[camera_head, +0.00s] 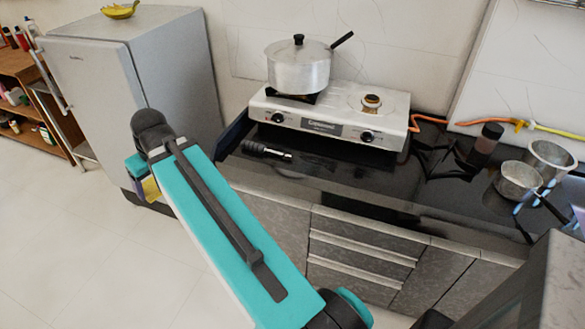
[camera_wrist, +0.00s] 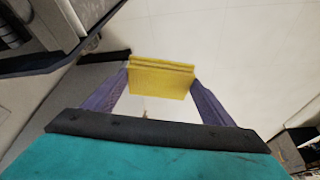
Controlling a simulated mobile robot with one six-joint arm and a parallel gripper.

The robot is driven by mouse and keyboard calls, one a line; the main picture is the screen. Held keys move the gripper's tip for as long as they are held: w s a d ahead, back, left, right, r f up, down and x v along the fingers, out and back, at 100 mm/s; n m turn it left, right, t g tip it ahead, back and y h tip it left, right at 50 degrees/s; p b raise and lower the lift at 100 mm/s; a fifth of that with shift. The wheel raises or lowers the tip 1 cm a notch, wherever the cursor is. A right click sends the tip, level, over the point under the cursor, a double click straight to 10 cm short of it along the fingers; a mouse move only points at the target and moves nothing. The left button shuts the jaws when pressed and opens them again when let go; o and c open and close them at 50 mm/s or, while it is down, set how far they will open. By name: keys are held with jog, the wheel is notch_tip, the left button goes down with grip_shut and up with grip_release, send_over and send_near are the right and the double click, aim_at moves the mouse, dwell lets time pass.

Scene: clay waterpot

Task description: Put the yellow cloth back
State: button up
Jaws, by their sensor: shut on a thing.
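The yellow cloth (camera_wrist: 161,80) is a folded, flat piece in the wrist view. My gripper (camera_wrist: 160,82) is shut on it, with one purple finger at each side edge. In the head view a small part of the yellow cloth (camera_head: 151,189) shows at the far end of my teal arm, in front of the lower fridge door. Most of my gripper (camera_head: 140,180) is hidden there behind the arm. The cloth is held in the air, clear of the counter.
The black counter (camera_head: 330,172) holds a gas stove (camera_head: 328,128) with a lidded pot (camera_head: 299,67), a black torch (camera_head: 264,151) and pans (camera_head: 518,182). A wooden shelf (camera_head: 20,65) stands left. The floor (camera_head: 70,255) is clear.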

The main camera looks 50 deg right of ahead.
jog(key=s+d+f+n, duration=0.15)
jog(key=s+d, duration=0.25)
jog(key=d, duration=0.4)
jog(key=s+d+f, duration=0.2)
jog(key=s+d, duration=0.2)
jog(key=d, duration=0.5)
jog(key=s+d+f, duration=0.2)
jog(key=s+d, duration=0.2)
jog(key=d, duration=0.4)
jog(key=s+d+f+n, duration=0.1)
jog(key=s+d+f, duration=0.1)
jog(key=s+d, duration=0.6)
jog(key=s+d+f+y+b, duration=0.1)
jog(key=s+d, duration=0.6)
jog(key=s, duration=0.9)
jog(key=shift+s+d+f+n, duration=0.2)
jog(key=shift+d+f+n, duration=0.15)
jog(key=shift+d+f, duration=0.05)
jog(key=w+d+p, duration=0.1)
jog(key=w+d, duration=0.2)
jog(key=w, duration=0.1)
jog(key=w+d+f+p, duration=0.1)
jog(key=w+d, duration=0.3)
jog(key=w+d+p, duration=0.2)
jog(key=w+d, duration=0.1)
jog(key=w, duration=0.1)
jog(key=shift+d+f, duration=0.2)
jog(key=shift+d, duration=0.05)
jog(key=shift+w, duration=0.1)
jog(key=shift+f, duration=0.15)
